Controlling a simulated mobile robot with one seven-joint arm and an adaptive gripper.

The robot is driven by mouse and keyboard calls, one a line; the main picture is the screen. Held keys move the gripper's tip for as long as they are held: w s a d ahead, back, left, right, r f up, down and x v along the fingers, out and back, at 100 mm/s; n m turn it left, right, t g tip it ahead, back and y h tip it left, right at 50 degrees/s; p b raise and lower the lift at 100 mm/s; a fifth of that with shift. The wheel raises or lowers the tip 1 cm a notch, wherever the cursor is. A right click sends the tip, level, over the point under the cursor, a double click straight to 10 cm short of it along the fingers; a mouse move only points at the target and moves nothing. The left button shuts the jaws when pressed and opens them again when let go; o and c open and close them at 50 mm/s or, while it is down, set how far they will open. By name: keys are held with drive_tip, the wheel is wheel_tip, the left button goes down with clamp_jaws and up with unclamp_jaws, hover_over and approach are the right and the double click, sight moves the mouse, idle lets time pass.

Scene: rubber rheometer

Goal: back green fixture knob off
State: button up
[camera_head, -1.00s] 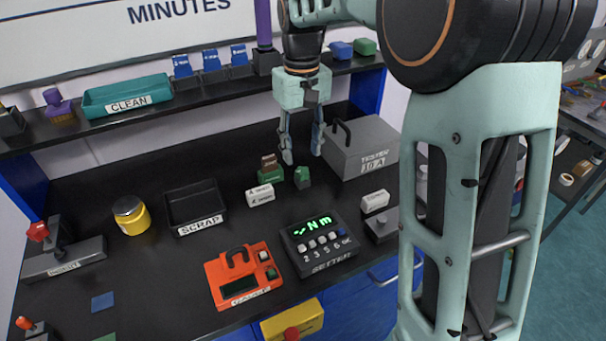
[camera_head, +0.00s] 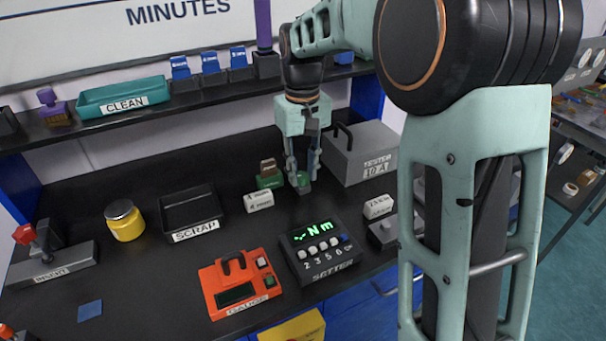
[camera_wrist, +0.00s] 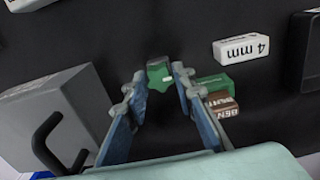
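The back green fixture (camera_head: 270,182) stands on the black bench and holds a brown block (camera_head: 267,165); in the wrist view they are the green body (camera_wrist: 212,84) and brown lettered block (camera_wrist: 222,106). A lobed green knob (camera_wrist: 160,74) is apart from the fixture, with a gap between them. My gripper (camera_head: 302,180) points down around this knob, right of the fixture in the head view. In the wrist view my fingertips (camera_wrist: 160,73) lie against both sides of the knob. The knob's underside is hidden.
A grey tester box (camera_head: 362,160) with a handle stands close to the right of my gripper. A white 4 mm block (camera_wrist: 242,48), the setter (camera_head: 322,252), the orange gauge (camera_head: 240,285) and the scrap tray (camera_head: 192,225) lie nearby. The shelf (camera_head: 190,104) runs behind.

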clamp_jaws()
drive_tip(key=shift+r+n+p, duration=0.1)
drive_tip(key=shift+n+p, duration=0.3)
drive_tip(key=shift+n, duration=0.4)
drive_tip(key=n, duration=0.3)
drive_tip(key=shift+p, duration=0.4)
drive_tip(key=shift+n+p, duration=0.4)
drive_tip(key=shift+n, duration=0.3)
drive_tip(key=n+p, duration=0.1)
drive_tip(key=n, duration=0.1)
drive_tip(key=shift+n, duration=0.7)
